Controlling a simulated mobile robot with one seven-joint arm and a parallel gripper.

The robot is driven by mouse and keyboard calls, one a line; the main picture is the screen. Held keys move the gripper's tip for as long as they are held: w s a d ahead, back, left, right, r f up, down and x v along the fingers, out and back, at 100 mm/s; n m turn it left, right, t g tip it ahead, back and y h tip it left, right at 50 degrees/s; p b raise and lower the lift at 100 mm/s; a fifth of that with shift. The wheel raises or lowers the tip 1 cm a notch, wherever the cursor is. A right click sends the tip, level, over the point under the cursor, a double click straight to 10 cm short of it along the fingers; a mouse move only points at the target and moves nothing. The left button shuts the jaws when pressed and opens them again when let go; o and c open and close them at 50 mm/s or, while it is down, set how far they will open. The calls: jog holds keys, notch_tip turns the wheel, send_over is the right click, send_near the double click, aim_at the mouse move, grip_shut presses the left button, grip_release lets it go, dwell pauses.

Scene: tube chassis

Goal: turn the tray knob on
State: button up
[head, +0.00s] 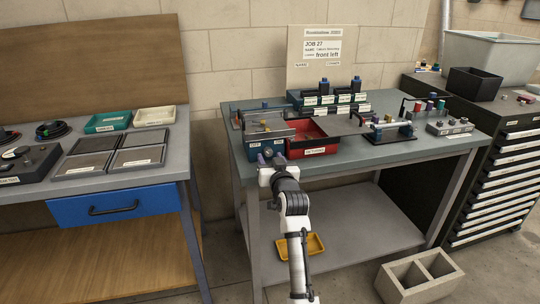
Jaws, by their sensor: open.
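A blue box (286,148) stands at the front left of the workbench (350,158), with small white labels on its front face. The labels are too small to read surely, and I cannot make out a knob between them. My gripper (270,158) is right in front of this face, open, and covers its lower part. I cannot tell whether the fingers touch anything. A red tray (325,152) with a white label sits directly right of the blue box.
Bottles on a rack (325,88) and a black stand (390,132) occupy the workbench. A left bench (75,183) holds flat trays and a black control box (28,165). A yellow tray (300,246) lies on the lower shelf; a concrete block (420,277) stands on the floor.

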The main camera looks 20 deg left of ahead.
jog(key=shift+w+a, duration=0.4)
jog(key=shift+w, duration=0.2)
jog(key=shift+c, duration=0.5)
jog(key=c, duration=0.9)
